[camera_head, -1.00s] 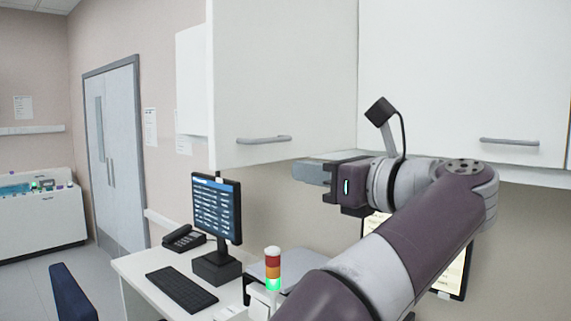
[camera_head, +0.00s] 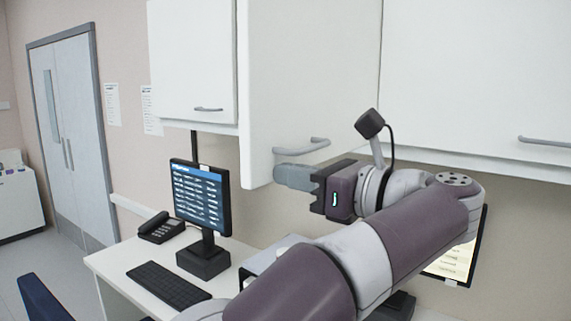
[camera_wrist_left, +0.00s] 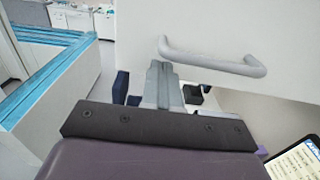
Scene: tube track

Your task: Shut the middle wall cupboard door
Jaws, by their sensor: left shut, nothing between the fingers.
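The middle wall cupboard door (camera_head: 308,75) is white and stands open, swung out from the cupboard row. Its grey bar handle (camera_head: 301,146) sits near its lower edge. My left gripper (camera_head: 278,172) is shut and empty, in front of the door's lower part, just under the handle. In the left wrist view the closed fingers (camera_wrist_left: 160,70) point at the door face (camera_wrist_left: 275,28) near its free edge, below the left end of the handle (camera_wrist_left: 212,58). Whether the fingertips touch the door cannot be told. My right gripper is out of view.
A shut left cupboard door (camera_head: 190,55) and a right cupboard door (camera_head: 475,75) flank the middle one. Below are a desk with a monitor (camera_head: 200,195), a keyboard (camera_head: 168,285) and a phone (camera_head: 161,228). A lit panel (camera_head: 455,262) is at the lower right.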

